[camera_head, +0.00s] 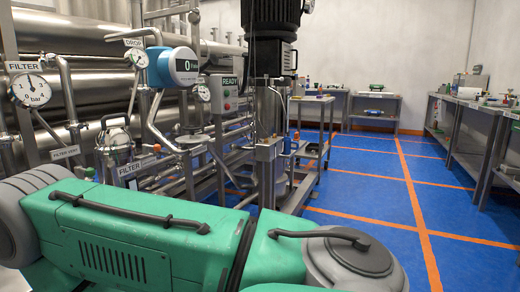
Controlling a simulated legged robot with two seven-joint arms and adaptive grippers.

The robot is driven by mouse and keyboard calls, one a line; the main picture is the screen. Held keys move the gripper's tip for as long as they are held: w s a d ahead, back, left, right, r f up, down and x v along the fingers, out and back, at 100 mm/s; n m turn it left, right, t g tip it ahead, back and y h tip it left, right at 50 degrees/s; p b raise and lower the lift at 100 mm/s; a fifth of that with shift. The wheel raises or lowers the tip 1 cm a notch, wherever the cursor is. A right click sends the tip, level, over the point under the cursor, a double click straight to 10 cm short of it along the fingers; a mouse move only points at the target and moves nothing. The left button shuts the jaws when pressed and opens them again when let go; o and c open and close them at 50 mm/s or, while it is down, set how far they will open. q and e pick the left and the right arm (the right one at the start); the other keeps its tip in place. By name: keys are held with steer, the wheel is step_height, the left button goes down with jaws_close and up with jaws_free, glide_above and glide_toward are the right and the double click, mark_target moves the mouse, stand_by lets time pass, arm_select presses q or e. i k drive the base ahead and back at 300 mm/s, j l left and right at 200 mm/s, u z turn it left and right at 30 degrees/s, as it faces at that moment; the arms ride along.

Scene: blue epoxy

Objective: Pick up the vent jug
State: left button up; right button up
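I cannot pick out the vent jug for certain. A small shiny vessel with a looped handle (117,146) stands among the pipes at the left, behind a tag reading "FILTER" (137,166). I cannot tell whether this vessel is the jug. Another tag, reading "FILTER VENT" (66,152), hangs just left of it. Neither of my grippers shows in the head view.
Steel pipework fills the left, with a filter gauge (31,91), a blue meter (173,66) and a "READY" box (229,94). A steel cart (312,150) stands mid-view. Benches (470,105) line the right. Blue floor (375,195) between is clear. My green body fills the bottom.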

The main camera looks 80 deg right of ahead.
mark_target(288, 142)
steer(key=z, duration=1.8)
steer(key=i+j+z, duration=0.1)
steer(key=z, duration=0.3)
steer(key=j+z, duration=0.55)
steer(key=z, duration=0.2)
